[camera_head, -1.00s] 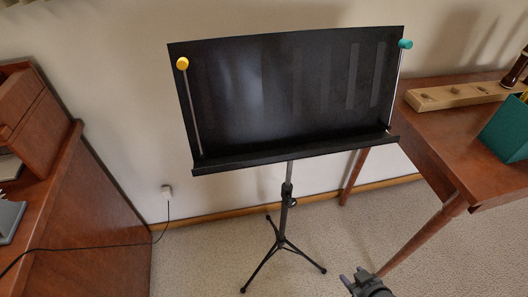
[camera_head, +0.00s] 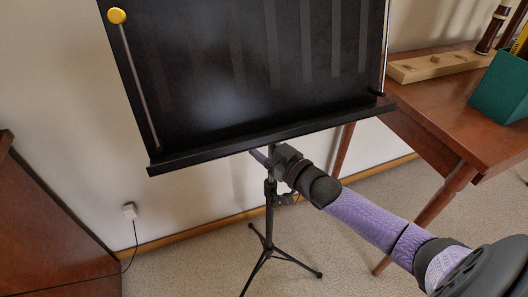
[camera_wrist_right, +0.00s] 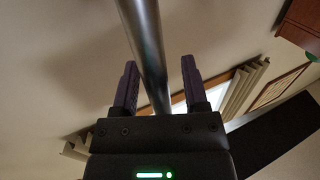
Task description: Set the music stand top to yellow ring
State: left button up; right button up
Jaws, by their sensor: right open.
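The music stand has a black desk top (camera_head: 250,70) tilted back, on a thin pole (camera_head: 268,215) with a tripod base. A yellow knob (camera_head: 117,16) tips the rod at the desk's left side. I cannot make out a yellow ring on the pole. My right gripper (camera_head: 264,155) is at the upper pole, just below the desk's ledge, and hides part of the pole. In the right wrist view the grey pole (camera_wrist_right: 146,42) runs between the two fingers of the right gripper (camera_wrist_right: 159,68), which are open with gaps beside it. My left gripper is out of view.
A wooden table (camera_head: 455,135) stands at the right with a teal box (camera_head: 503,88) and a wooden block (camera_head: 440,66) on it. Brown furniture (camera_head: 50,240) is at the left. A wall outlet (camera_head: 129,211) with a cord is behind. Carpet is clear around the tripod.

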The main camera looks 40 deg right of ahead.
grip_shut()
dwell(0.4)
dwell(1.0)
